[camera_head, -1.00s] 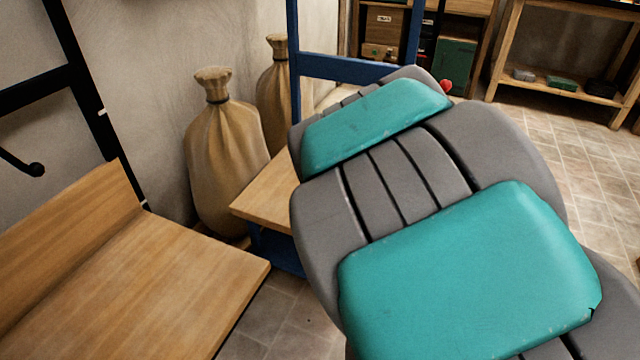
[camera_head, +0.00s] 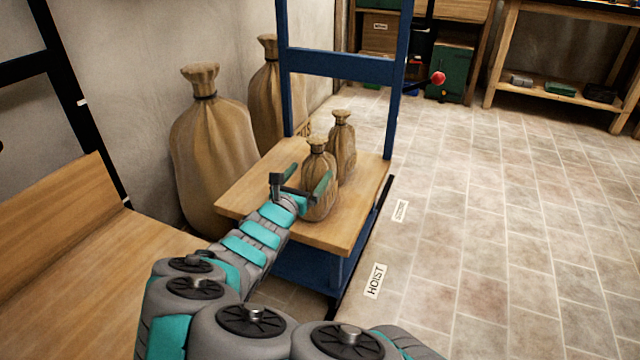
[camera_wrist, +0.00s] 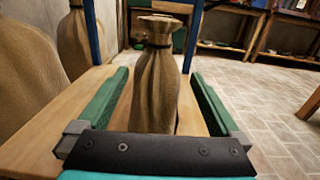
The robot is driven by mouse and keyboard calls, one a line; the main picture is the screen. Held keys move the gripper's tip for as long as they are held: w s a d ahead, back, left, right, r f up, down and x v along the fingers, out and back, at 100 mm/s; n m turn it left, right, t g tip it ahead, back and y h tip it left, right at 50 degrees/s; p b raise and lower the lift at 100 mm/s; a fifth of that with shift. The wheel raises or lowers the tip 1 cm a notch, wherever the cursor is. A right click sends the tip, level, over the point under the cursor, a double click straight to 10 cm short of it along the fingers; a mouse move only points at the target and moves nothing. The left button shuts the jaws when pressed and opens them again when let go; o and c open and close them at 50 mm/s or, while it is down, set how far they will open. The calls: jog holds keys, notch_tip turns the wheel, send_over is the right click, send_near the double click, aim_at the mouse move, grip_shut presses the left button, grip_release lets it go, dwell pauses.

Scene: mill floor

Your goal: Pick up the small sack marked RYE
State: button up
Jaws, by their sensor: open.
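Two small brown tied sacks stand upright on a wooden platform (camera_head: 352,217) with a blue frame. The nearer small sack (camera_head: 319,192) is by my gripper; the farther small sack (camera_head: 342,152) is just behind it. I can read no RYE mark on either. My gripper (camera_head: 306,176) is open, with its green fingers on either side of the nearer sack. In the wrist view, that sack (camera_wrist: 157,85) stands between and slightly beyond the fingers (camera_wrist: 158,80), with gaps on both sides. The farther sack is mostly hidden there.
Two large sacks (camera_head: 212,150) stand by the wall left of the platform. A wooden bench (camera_head: 75,260) is at left. A HOIST label (camera_head: 375,281) marks open tiled floor at right.

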aim_at(317, 158)
jog(key=shift+r+x, duration=0.15)
jog(key=shift+x, duration=1.55)
jog(key=shift+r+x, duration=0.15)
jog(key=shift+x, duration=1.55)
jog(key=shift+a, duration=0.2)
jog(key=shift+c, duration=0.2)
grip_shut()
